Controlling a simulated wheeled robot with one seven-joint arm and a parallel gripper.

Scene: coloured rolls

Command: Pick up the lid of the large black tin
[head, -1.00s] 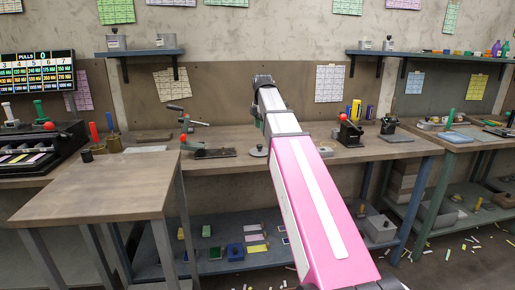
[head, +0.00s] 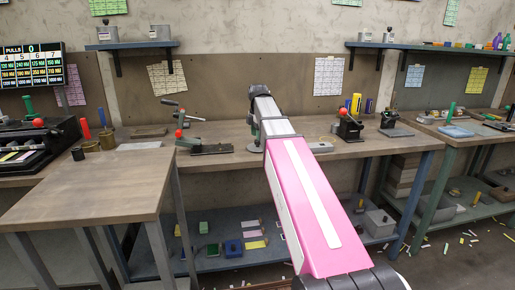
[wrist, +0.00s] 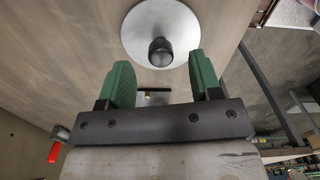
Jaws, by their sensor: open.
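A round grey metal lid (wrist: 142,25) with a dark upright knob (wrist: 161,50) lies flat on the wooden bench in the wrist view. My gripper (wrist: 161,66) is open, with its two green fingers either side of the knob's line and nothing between them that I can see held. In the head view my arm reaches over the bench and the lid (head: 253,149) shows only as a thin edge by the gripper end, mostly hidden. I cannot make out a large black tin in either view.
The bench (head: 340,153) holds a red-knobbed press (head: 348,128), a flat dark fixture (head: 205,148) and a red-ended lever to the left. Grey tins (head: 160,33) stand on the wall shelf. A nearer table (head: 90,190) is at left.

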